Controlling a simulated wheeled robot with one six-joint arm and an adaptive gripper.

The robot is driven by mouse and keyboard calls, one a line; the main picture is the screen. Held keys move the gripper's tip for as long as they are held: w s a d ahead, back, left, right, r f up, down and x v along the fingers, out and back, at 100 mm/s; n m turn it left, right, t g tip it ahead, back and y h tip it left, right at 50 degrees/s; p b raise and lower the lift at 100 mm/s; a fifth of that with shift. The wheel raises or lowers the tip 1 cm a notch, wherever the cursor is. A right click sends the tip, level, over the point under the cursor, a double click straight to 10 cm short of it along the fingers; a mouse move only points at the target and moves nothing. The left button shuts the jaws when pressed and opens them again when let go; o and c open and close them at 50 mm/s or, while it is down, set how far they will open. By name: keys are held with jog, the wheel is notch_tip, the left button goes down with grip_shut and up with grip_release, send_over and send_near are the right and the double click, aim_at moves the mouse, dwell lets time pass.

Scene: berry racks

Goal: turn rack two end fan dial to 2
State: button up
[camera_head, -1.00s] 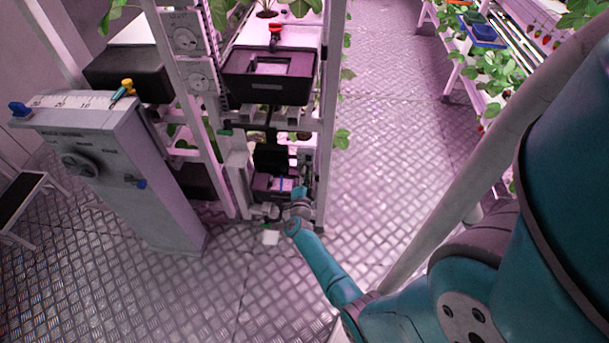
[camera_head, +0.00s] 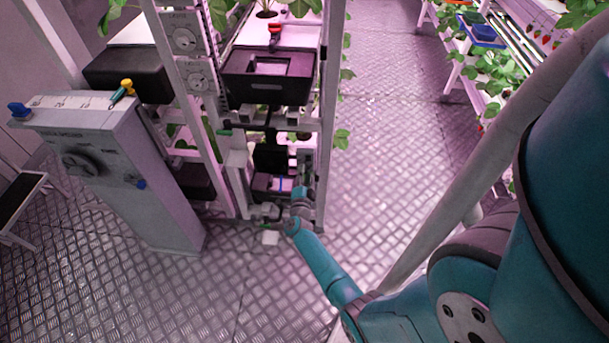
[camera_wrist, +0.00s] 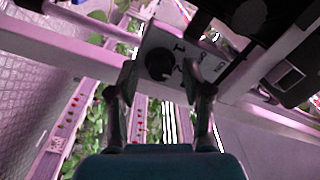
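A small panel with a round black dial (camera_wrist: 160,63) shows in the upper middle of the wrist view. My gripper (camera_wrist: 161,78) is open, one finger at each side of the dial in the picture. I cannot tell whether the fingers touch it. In the head view my gripper (camera_head: 302,186) is low at the front right of the rack (camera_head: 328,120), mostly hidden by my wrist, and the dial there is hidden.
Two other dials, an upper (camera_head: 185,39) and a lower (camera_head: 198,80), sit on the rack's left post. A grey pedestal (camera_head: 160,195) with a large knob stands at left. A black bin (camera_head: 268,88) is on the rack. The metal floor to the right is clear.

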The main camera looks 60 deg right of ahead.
jog(key=v, duration=1.2)
dwell(0.4)
jog(key=s+a+r+n+t+y, duration=0.4)
jog(key=s+a+n, duration=0.25)
jog(key=a, duration=0.35)
jog(key=s+a+r+n+t+y, duration=0.45)
jog(key=a+n, duration=0.25)
jog(key=a, duration=0.4)
jog(key=s+a+r+n+y, duration=0.4)
jog(key=s+a+r+n, duration=0.2)
jog(key=s+r, duration=0.1)
jog(key=s+a+r+n+y, duration=0.4)
jog(key=s+a+r+n, duration=0.2)
jog(key=r, duration=0.4)
jog(key=shift+s+g, duration=0.45)
jog(key=shift+s, duration=0.3)
jog(key=shift+a+n, duration=0.1)
jog(key=shift+n, duration=0.15)
